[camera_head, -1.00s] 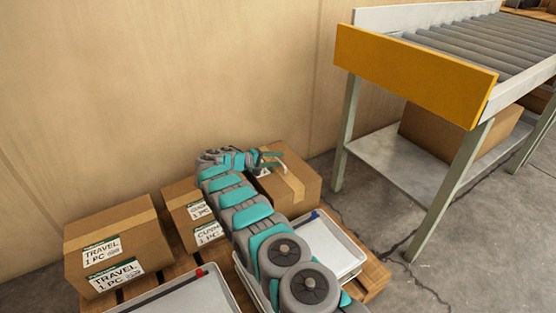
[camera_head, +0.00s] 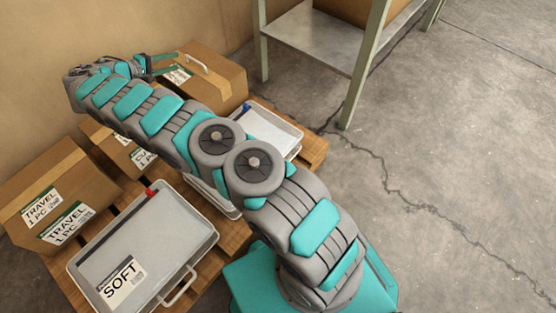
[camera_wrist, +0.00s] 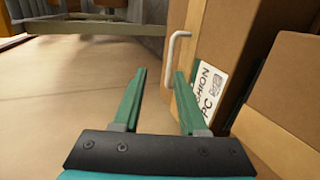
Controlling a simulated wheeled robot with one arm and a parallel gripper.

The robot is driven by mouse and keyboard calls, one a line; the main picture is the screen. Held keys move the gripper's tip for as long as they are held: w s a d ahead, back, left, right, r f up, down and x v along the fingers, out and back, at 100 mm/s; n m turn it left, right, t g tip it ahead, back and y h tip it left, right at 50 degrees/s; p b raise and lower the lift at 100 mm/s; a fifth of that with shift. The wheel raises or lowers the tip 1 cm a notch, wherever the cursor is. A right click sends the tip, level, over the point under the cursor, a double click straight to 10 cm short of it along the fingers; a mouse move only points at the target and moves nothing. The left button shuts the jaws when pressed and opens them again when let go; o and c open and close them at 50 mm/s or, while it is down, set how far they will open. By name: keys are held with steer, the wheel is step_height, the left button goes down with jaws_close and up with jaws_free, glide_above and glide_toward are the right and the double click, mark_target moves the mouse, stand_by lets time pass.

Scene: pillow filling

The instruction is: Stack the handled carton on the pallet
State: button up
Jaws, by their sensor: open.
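The handled carton (camera_head: 221,82) is brown with a white handle and a label, and sits at the back right of the wooden pallet (camera_head: 314,153). My gripper (camera_head: 158,66) is open and empty, to the left of the handle and apart from it. In the wrist view the teal fingers of my gripper (camera_wrist: 160,75) are spread, and the white handle (camera_wrist: 171,62) stands just beyond the right fingertip on the carton's face (camera_wrist: 205,40). My arm hides part of the pallet and the cartons' lower sides.
A TRAVEL carton (camera_head: 50,190) and a second labelled carton (camera_head: 105,142) stand on the pallet's left. A metal stand (camera_head: 320,40) is behind; the floor at right is clear.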

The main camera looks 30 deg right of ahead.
steer(key=s+d+r+m+g+y, duration=0.1)
steer(key=s+d+r+g+y, duration=0.15)
steer(key=s+d+r, duration=0.8)
steer(key=s+d+r+m+g+y, duration=0.1)
steer(key=s+d+r, duration=0.2)
steer(key=s, duration=0.4)
steer(key=s+d+r+g+y, duration=0.1)
steer(key=s+d+r+g, duration=0.15)
steer(key=s, duration=0.45)
steer(key=s+a+y, duration=0.2)
steer(key=s, duration=1)
steer(key=s+a+f+m+y, duration=0.1)
steer(key=s+a+y, duration=0.2)
steer(key=s, duration=0.9)
steer(key=s+a+m+y, duration=0.1)
steer(key=s+a+y, duration=0.1)
steer(key=s, duration=1.1)
steer(key=shift+a+f+g+y, duration=0.2)
steer(key=shift+f+g+y, duration=0.1)
steer(key=shift+y, duration=0.25)
